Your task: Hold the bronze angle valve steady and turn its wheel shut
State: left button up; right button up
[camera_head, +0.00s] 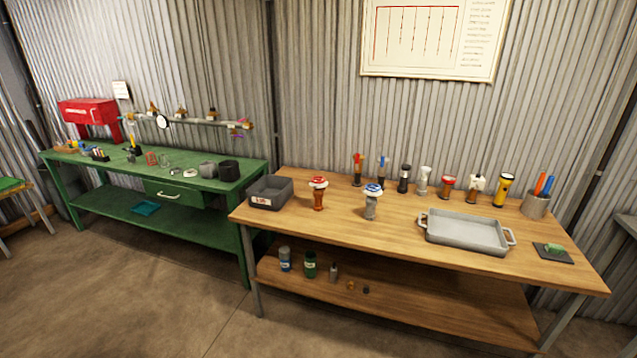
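A bronze-brown angle valve (318,200) stands upright on the wooden bench (400,240), left of its middle. Its wheel (318,182) on top is red and white. A similar grey valve (371,209) with a blue and white wheel stands a little to its right, apart from it. At this distance I cannot tell how far either wheel is turned. Neither of my grippers is in view, and nothing touches the valves.
A grey bin (270,194) stands left of the bronze valve. A grey tray (465,232) lies to the right. Several fittings, a yellow flashlight (503,190) and a pen cup (535,205) line the back. The bench front is clear. A green bench (150,170) stands left.

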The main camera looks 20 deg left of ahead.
aim_at(318, 178)
jog(key=i+j+z, duration=0.1)
jog(key=j, duration=0.3)
jog(key=i+j, duration=0.15)
jog(key=j, duration=0.25)
jog(key=i+j+z, duration=0.15)
jog(key=j, duration=0.7)
jog(key=i+j+z, duration=0.15)
jog(key=j, duration=0.3)
